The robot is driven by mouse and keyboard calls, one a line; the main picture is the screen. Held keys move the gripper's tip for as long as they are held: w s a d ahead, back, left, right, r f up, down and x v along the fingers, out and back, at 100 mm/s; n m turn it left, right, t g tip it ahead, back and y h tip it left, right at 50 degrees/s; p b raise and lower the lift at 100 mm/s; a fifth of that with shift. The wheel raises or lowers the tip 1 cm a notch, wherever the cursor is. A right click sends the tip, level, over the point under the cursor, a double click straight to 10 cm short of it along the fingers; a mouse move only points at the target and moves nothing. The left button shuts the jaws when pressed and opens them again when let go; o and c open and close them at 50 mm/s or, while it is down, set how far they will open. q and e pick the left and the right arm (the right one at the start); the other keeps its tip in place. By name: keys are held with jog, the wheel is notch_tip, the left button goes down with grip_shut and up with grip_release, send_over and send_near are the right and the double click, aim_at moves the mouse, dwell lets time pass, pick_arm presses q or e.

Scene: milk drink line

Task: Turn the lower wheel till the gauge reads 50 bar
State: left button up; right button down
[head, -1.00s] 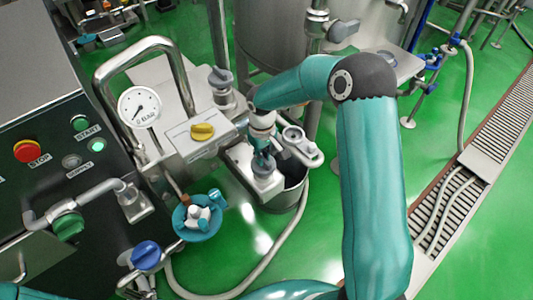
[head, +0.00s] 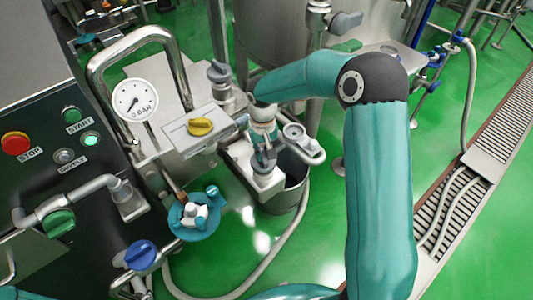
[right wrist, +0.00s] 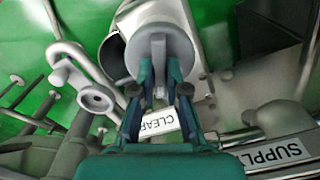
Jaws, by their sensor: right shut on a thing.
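The pressure gauge (head: 135,99) is a white round dial marked BAR, left of centre in the head view. Its dark needle points to the lower left; the figures are too small to read. My right gripper (head: 264,145) reaches down to the machine's front block, partly hidden by its own wrist. In the right wrist view its teal fingers (right wrist: 158,82) are shut on a grey round wheel (right wrist: 160,50), one finger on each side. The gripper hides that wheel in the head view.
A yellow knob (head: 200,126) sits on the block left of my right gripper. A panel with a red STOP button (head: 15,143), a green START button (head: 71,114) and a pale green lamp (head: 90,138) stands at the left.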

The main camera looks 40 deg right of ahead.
aim_at(263, 154)
jog(key=shift+m+b, duration=1)
jog(key=shift+m, duration=1.1)
jog(key=shift+r, duration=0.1)
jog(key=c, duration=1.2)
grip_release()
notch_tip(263, 154, up, 12)
jog(key=shift+f, duration=0.1)
